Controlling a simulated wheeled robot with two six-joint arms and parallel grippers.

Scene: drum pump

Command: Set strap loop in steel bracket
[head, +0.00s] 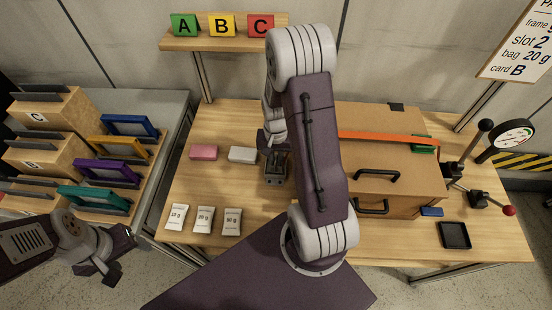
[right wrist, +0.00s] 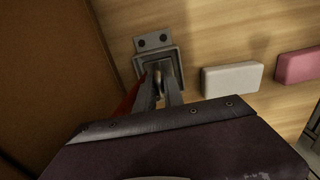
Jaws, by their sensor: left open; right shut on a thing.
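The orange strap (head: 375,137) runs over the brown box and goes behind my right arm toward the left. In the right wrist view a red stretch of strap (right wrist: 129,100) shows beside my fingers. The steel bracket (head: 275,174) stands on the table left of the box; it also shows in the right wrist view (right wrist: 153,42). My right gripper (head: 272,148) is shut on the strap loop, with its fingertips (right wrist: 158,82) at the bracket's mouth. The loop is mostly hidden between the fingers; I cannot tell its depth in the bracket. My left gripper (head: 122,248) is open and empty, low at the left.
The brown box (head: 400,192) with black handles fills the table's right half. A pink block (head: 204,152) and a white block (head: 242,154) lie left of the bracket. Several white cards (head: 204,219) lie in front. A clamp with levers (head: 455,172) stands at the right.

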